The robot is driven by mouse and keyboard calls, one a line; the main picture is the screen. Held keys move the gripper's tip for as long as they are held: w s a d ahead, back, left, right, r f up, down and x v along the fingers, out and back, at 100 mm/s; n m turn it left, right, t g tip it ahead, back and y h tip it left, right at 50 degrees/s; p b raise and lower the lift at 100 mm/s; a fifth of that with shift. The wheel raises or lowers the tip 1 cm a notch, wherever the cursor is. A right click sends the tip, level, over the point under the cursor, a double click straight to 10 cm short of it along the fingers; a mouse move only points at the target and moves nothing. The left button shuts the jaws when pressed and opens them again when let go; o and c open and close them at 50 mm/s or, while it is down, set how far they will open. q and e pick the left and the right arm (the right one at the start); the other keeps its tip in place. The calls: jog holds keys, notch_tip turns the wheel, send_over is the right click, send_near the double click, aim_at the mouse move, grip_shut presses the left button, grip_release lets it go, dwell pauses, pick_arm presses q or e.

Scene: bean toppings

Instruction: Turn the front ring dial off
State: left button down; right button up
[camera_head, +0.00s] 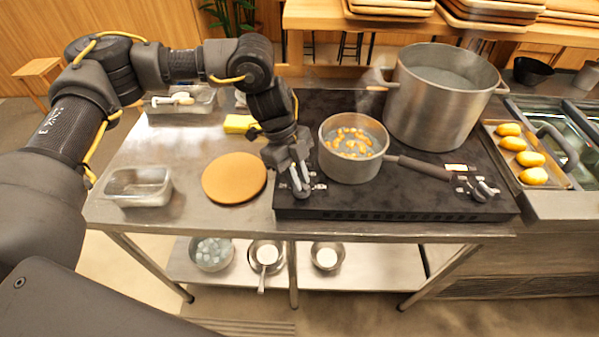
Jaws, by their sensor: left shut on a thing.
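The black stove (400,206) stands on the steel table. My left gripper (300,186) points down at the stove's front left corner, with its fingers closed around a metal dial there. The fingers hide much of this dial, so its setting cannot be told. Another metal dial (482,190) sits at the stove's front right corner, apart from my gripper. A saucepan (350,172) with orange-yellow pieces in liquid stands on the front of the stove, just right of my left gripper, its dark handle pointing right. My right gripper is not in view.
A large steaming pot (435,115) stands at the stove's back right. A round brown board (234,178) and an empty metal tray (138,190) lie left of my gripper. A yellow cloth (238,124) lies behind. Yellow items fill a tray (548,183) at right.

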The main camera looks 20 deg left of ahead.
pick_arm(q)
jog(key=shift+s+r+n+t+p, duration=0.1)
jog(key=shift+n+t+p, duration=0.65)
jog(key=shift+n, duration=0.75)
jog(key=c, duration=1.4)
grip_release()
jog(key=shift+a, duration=0.1)
jog(key=b+v, duration=0.1)
jog(key=v, duration=0.9)
jog(key=shift+a+r+b, duration=0.2)
jog(key=shift+r+b, duration=0.1)
